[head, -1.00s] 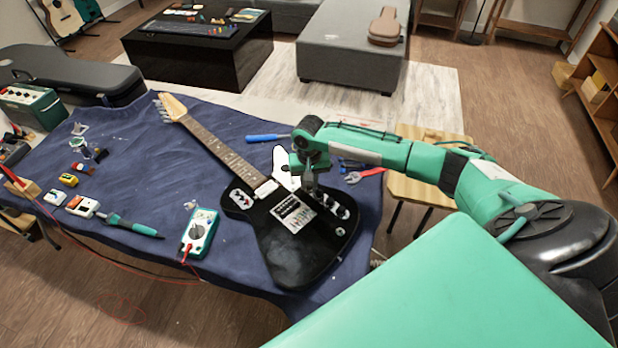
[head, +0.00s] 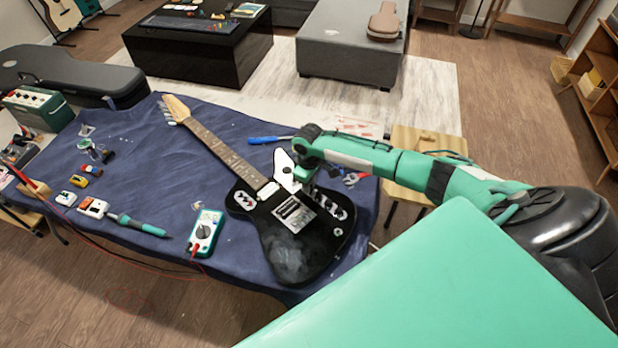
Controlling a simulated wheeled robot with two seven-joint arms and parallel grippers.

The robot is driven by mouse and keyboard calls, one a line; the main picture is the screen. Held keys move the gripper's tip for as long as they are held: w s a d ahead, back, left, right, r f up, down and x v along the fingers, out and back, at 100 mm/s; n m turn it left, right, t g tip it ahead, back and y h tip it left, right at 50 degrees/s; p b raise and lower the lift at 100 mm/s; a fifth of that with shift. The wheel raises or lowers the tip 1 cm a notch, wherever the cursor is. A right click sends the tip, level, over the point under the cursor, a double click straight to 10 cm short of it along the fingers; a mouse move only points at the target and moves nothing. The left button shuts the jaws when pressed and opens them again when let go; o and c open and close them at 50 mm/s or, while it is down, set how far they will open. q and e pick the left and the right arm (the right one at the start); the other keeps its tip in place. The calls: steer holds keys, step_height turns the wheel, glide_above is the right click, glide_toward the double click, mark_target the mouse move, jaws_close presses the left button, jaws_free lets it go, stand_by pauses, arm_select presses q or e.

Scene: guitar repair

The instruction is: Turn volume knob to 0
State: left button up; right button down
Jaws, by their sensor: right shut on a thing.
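The black electric guitar (head: 292,258) lies face up on the blue cloth, its neck pointing to the upper left. A metal control plate (head: 333,207) with small knobs sits along the right side of its body. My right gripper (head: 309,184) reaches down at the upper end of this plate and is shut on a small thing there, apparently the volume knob. The fingers and wrist hide that knob, so its setting cannot be read. My left gripper is not in view.
A multimeter (head: 205,232) and a teal-handled tool (head: 138,225) lie left of the guitar. A blue screwdriver (head: 268,140) lies beyond the body, close to my right wrist. A green amplifier (head: 38,108) and a guitar case (head: 65,72) stand at the far left.

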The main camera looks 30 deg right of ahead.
steer(key=shift+n, duration=0.8)
steer(key=c, duration=1.3)
jaws_free()
steer(key=shift+o, duration=0.2)
steer(key=shift+r, duration=0.1)
step_height(320, 180, up, 14)
steer(key=b, duration=0.2)
steer(key=shift+f, duration=0.25)
